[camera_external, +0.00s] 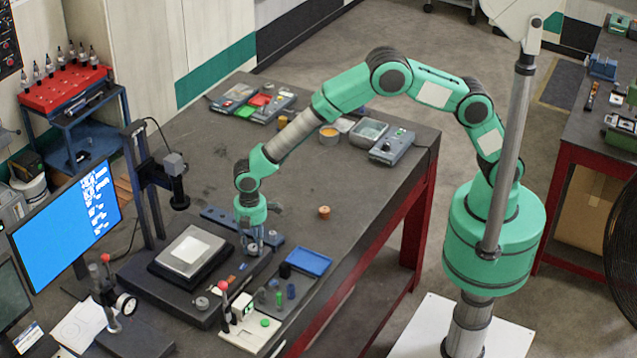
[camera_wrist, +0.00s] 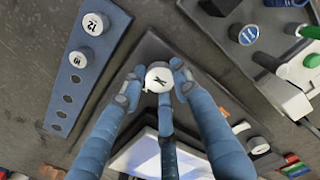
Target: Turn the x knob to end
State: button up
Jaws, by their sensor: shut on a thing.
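The x knob (camera_wrist: 158,77) is a round white-topped knob marked with an X, on a corner of the dark base of the microscope-like stage (camera_external: 150,275). In the wrist view my gripper (camera_wrist: 154,82) has its blue-grey fingers closed around the knob from several sides. The knob's top faces the camera between the fingertips. In the external view my gripper (camera_external: 253,246) points down at the far right corner of the stage base, and its fingers largely hide the knob there.
A blue bar (camera_wrist: 70,85) with knobs marked 12 and 16 lies close beside the stage. A second white-topped knob (camera_wrist: 257,145) sits on the stage base. A blue tray (camera_external: 307,262) and small coloured cylinders stand nearby. A monitor (camera_external: 68,225) stands left.

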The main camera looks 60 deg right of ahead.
jog(key=m+b, duration=0.1)
jog(key=m, duration=0.3)
jog(key=shift+a+m, duration=0.1)
jog(key=shift+m, duration=0.2)
jog(key=m, duration=0.3)
jog(key=shift+m, duration=0.3)
jog(key=m+b, duration=0.1)
jog(key=m, duration=0.3)
jog(key=shift+w+m, duration=0.1)
jog(key=shift+m, duration=0.2)
jog(key=m, duration=0.3)
jog(key=shift+r+m, duration=0.1)
jog(key=shift+m, duration=0.2)
jog(key=m, duration=0.7)
jog(key=shift+w+b, duration=0.1)
jog(key=shift+b, duration=0.25)
jog(key=m, duration=0.6)
jog(key=shift+m, duration=0.4)
